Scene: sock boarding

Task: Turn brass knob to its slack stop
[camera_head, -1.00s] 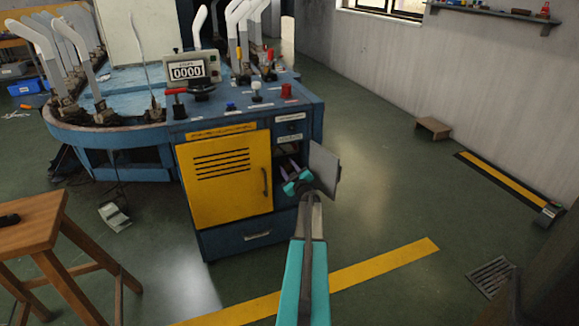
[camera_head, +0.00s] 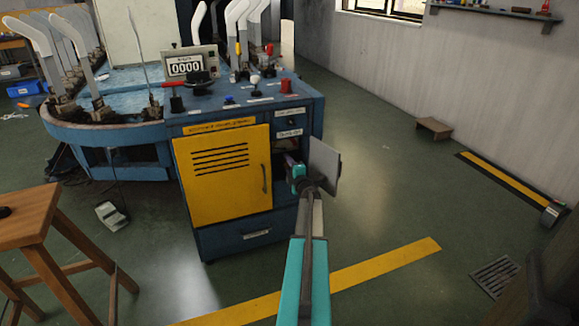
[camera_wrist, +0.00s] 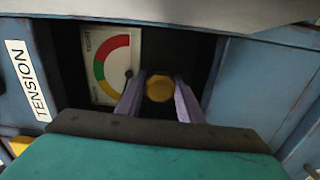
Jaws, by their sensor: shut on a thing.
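The brass knob (camera_wrist: 160,90) sits in the dark recess of the blue machine, between the two pale purple fingers of my gripper (camera_wrist: 160,80). The fingers are shut on its sides. In the head view my gripper (camera_head: 291,161) reaches into the small open compartment on the machine's front, and the knob is hidden there. Left of the knob in the wrist view is a tension gauge (camera_wrist: 110,62) with a red, green and yellow arc. "TIGHT" is at its top. Its needle is not clear to me. A white "TENSION" label (camera_wrist: 27,80) is at the left.
The compartment's grey door (camera_head: 325,170) stands open just right of my gripper. A yellow louvred panel (camera_head: 222,175) is to the left. A wooden stool (camera_head: 30,215) stands at front left. The floor to the right is largely clear.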

